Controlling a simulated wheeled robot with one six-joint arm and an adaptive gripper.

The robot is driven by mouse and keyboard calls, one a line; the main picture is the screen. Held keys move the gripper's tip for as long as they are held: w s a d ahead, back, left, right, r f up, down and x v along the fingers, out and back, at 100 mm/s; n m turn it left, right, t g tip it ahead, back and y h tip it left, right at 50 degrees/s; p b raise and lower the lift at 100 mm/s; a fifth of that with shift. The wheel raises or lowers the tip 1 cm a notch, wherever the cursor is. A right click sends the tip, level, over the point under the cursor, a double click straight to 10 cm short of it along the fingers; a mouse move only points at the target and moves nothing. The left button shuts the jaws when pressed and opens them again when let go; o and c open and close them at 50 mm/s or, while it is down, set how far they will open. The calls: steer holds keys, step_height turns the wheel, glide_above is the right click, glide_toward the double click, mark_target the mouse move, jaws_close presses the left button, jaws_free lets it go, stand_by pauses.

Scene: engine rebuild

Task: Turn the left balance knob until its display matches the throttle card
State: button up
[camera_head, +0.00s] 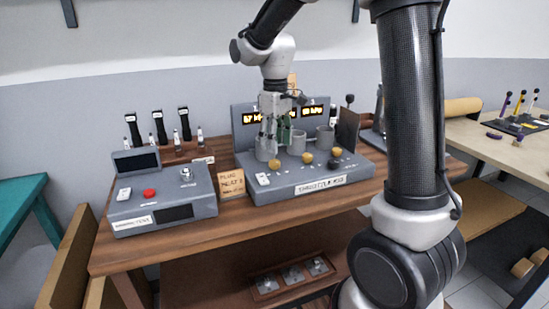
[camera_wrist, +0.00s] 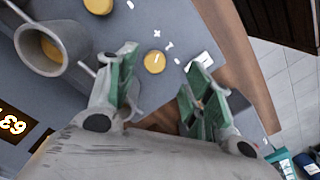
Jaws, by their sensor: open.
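My gripper (camera_head: 276,135) points down above the left part of the box. In the wrist view, my gripper (camera_wrist: 162,70) is open and empty; the left knob (camera_wrist: 154,62) shows between its green-padded fingertips, apparently untouched. No throttle card is readable.
Grey cylinders (camera_head: 325,137) stand behind the knobs, one close beside my fingers in the wrist view (camera_wrist: 50,45). A handwritten plug card (camera_head: 231,184) stands left of the throttle box. Farther left is a grey box with a red button (camera_head: 149,193).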

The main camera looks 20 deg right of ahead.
mark_target(275, 161)
steer(key=shift+w+a+r+n, duration=0.1)
steer(key=shift+w+r+n, duration=0.4)
steer(key=shift+w+r, duration=0.25)
steer(key=shift+s+f+n, duration=0.1)
steer(key=shift+s+n, duration=0.15)
steer(key=shift+n, duration=0.05)
step_height(275, 161, down, 8)
steer(key=shift+r, duration=0.2)
steer(key=c, duration=1)
